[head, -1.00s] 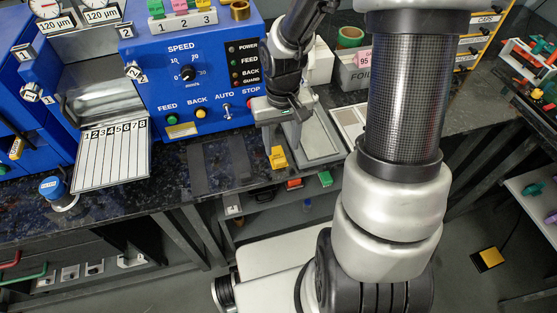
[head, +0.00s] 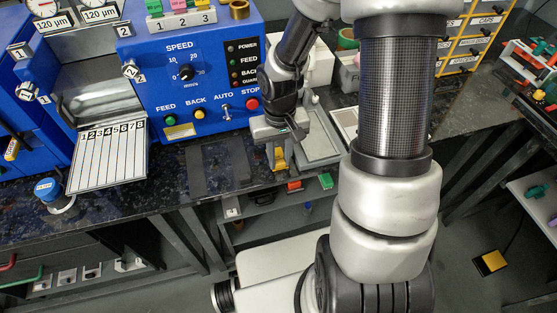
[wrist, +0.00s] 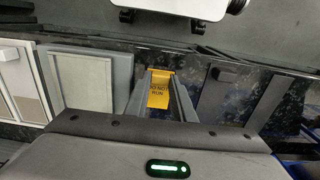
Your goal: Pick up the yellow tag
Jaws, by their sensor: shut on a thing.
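The yellow tag (head: 279,160) is at the front edge of the dark counter, just left of a grey tray, in the head view. In the wrist view the yellow tag (wrist: 159,91) shows the dark print "DO NOT RUN". My gripper (head: 281,149) is down at the tag, and its jaws partly hide the tag's upper part from the head camera. In the wrist view my gripper (wrist: 160,98) has one finger on each side of the tag and is shut on it. I cannot tell whether the tag still touches the counter.
The grey tray (head: 318,148) lies right of my gripper. A blue machine (head: 190,70) with knobs and buttons stands behind and left. A numbered rack (head: 108,158) and a blue-capped item (head: 48,188) sit further left. A lower shelf (head: 262,225) holds small coloured things.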

